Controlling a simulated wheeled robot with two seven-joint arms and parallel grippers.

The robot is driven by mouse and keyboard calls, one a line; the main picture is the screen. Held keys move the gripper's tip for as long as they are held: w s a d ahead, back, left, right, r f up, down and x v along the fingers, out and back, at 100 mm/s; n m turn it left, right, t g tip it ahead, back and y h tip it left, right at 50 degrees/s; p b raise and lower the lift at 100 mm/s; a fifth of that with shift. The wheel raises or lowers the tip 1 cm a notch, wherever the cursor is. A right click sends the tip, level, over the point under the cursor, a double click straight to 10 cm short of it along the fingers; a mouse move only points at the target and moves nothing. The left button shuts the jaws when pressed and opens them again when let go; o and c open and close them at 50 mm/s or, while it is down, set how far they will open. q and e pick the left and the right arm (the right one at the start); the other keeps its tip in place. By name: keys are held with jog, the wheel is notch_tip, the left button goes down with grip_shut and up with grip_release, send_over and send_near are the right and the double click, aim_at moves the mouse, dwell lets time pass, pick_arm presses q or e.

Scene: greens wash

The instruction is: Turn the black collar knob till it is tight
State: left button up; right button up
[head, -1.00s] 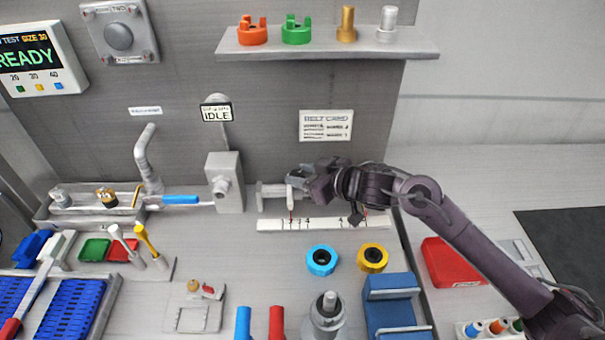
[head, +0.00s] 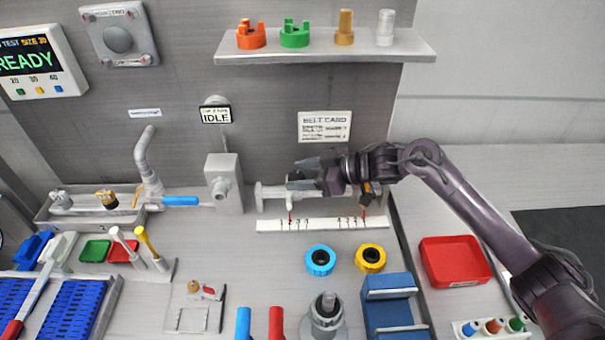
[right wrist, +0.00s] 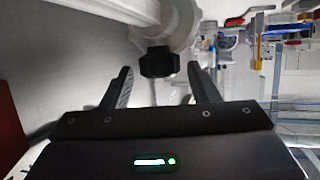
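The black collar knob (right wrist: 158,62) shows in the right wrist view, on the underside of a white collar (right wrist: 185,25) around a pale shaft. My right gripper (right wrist: 162,85) is open. Its two dark fingers stand to either side of the knob with gaps visible, and the knob appears just beyond the fingertips, not gripped. In the head view my right gripper (head: 303,174) reaches left towards the pale shaft assembly (head: 270,196) on the bench, and I cannot make out the knob there. My left gripper is not in view.
A white numbered scale (head: 322,225) lies below the shaft. A grey block (head: 224,185) stands left of the gripper. A blue ring (head: 320,260) and a yellow ring (head: 370,258) lie in front. A shelf (head: 325,45) hangs above. A red tray (head: 455,261) is at right.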

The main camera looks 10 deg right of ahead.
jog(key=shift+s+d+r, duration=0.15)
jog(key=shift+s+d, duration=0.05)
jog(key=shift+d, duration=0.2)
jog(key=b+v, duration=0.2)
jog(key=v, duration=0.4)
jog(key=shift+s+d+r, duration=0.2)
jog(key=shift+d, duration=0.1)
